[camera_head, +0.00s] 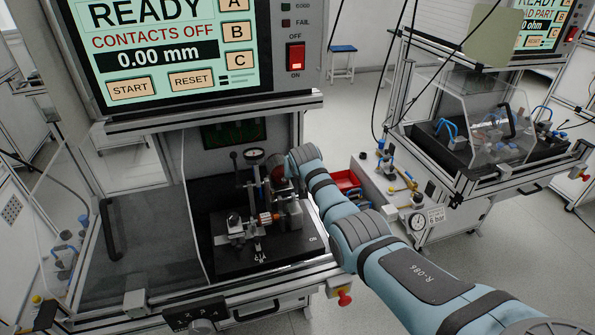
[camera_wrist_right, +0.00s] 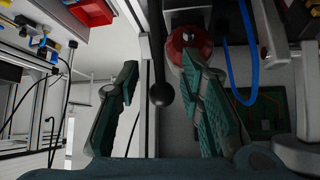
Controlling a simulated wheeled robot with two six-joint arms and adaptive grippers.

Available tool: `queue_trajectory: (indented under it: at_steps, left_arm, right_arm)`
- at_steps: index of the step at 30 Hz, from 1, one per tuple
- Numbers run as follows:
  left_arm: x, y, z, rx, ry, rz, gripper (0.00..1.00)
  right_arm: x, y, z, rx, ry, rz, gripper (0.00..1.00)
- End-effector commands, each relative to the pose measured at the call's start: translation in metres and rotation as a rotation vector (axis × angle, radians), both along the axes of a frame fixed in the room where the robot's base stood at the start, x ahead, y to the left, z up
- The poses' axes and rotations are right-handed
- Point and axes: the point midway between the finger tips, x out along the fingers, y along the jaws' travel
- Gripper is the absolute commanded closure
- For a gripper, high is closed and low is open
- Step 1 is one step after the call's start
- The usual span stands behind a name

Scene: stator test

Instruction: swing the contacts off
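The test station's screen (camera_head: 165,45) reads READY, CONTACTS OFF, 0.00 mm. In the right wrist view a dark lever with a ball knob (camera_wrist_right: 161,93) lies between the fingers of my right gripper (camera_wrist_right: 158,108), which is open. The knob shows a gap to the left finger. Whether it touches the right finger I cannot tell. A red round part (camera_wrist_right: 188,45) is behind the right finger. In the head view my wrist hides most of this gripper. My left gripper is out of view.
A clear guard with a black handle (camera_head: 111,230) stands at the station's left. A red rocker switch (camera_head: 295,56) is beside the screen. A blue cable (camera_wrist_right: 244,60) hangs right of the right finger. A second station (camera_head: 480,130) is at the right; floor shows between them.

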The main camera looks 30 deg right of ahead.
Motion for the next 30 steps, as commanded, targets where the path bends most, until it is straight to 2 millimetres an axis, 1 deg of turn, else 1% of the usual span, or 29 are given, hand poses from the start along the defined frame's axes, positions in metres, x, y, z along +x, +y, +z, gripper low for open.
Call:
queue_trajectory:
  at_steps: [5,8,11,18,21,24,30]
  left_arm:
    - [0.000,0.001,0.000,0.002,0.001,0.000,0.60]
    - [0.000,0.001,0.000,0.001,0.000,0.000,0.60]
    - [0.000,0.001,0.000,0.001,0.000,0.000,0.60]
    - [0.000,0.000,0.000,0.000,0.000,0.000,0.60]
    - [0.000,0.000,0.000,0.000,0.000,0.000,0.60]
    - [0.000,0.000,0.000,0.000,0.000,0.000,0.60]
    - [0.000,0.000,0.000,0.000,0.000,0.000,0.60]
  right_arm:
    - [-0.002,0.001,0.005,-0.001,-0.003,0.000,0.66]
    - [-0.009,0.004,0.012,-0.001,-0.003,0.000,0.66]
    - [-0.022,0.010,0.025,-0.001,-0.005,0.002,0.66]
    - [-0.062,0.025,0.067,-0.001,-0.001,0.002,0.66]
    - [-0.072,0.029,0.079,-0.001,0.000,0.002,0.66]
    - [-0.077,0.031,0.083,0.001,0.002,0.001,0.66]
    - [-0.077,0.031,0.084,0.000,0.002,0.001,0.66]
